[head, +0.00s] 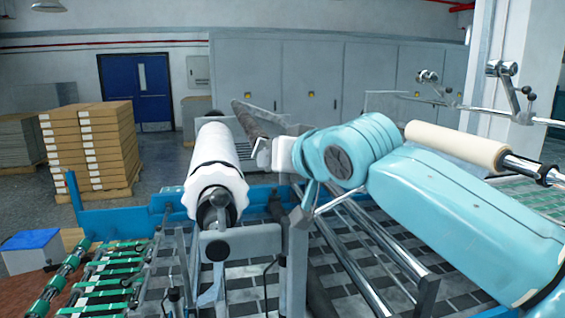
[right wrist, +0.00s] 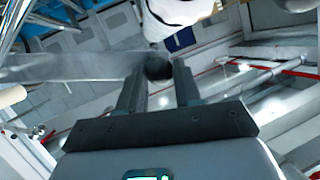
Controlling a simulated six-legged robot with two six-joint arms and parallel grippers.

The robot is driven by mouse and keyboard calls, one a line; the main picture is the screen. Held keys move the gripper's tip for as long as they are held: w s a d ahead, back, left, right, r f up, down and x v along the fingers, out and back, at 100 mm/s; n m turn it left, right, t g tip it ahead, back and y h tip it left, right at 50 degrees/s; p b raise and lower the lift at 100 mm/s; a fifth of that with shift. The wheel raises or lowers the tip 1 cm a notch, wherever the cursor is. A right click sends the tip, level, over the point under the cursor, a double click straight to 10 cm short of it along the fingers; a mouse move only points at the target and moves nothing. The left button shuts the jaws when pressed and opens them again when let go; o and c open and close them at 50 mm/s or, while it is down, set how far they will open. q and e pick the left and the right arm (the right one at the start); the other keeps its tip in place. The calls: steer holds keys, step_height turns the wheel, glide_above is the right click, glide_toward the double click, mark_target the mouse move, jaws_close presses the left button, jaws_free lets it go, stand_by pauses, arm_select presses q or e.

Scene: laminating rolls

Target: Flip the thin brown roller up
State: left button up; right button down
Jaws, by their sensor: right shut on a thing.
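A thin grey-brown bar (head: 262,120), likely the thin brown roller, slants behind my right gripper (head: 264,154) in the head view, and its near end is hidden. My right gripper is just right of the thick white roll (head: 214,163). In the right wrist view the fingers of my right gripper (right wrist: 158,76) are closed around a dark rounded piece (right wrist: 157,68). A grey band (right wrist: 70,67) runs left from it, and the white roll (right wrist: 178,12) is beyond. I cannot tell whether the dark piece belongs to the bar. My left gripper is not in view.
A cream roller (head: 455,143) on a metal shaft is at the right, above my right arm. Metal bars (head: 375,255) and the blue machine frame (head: 115,217) lie below. Stacked boxes (head: 95,147) on a pallet stand at the left.

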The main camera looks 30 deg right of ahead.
steer(key=shift+d+r, duration=0.15)
steer(key=shift+r, duration=0.25)
steer(key=c, duration=1.2)
jaws_free()
steer(key=o, duration=0.4)
steer(key=shift+w+f, duration=0.1)
steer(key=shift+f, duration=0.1)
steer(key=b+v, duration=0.3)
steer(key=v, duration=1.3)
steer(key=shift+s, duration=0.25)
steer(key=shift+w+f, duration=0.1)
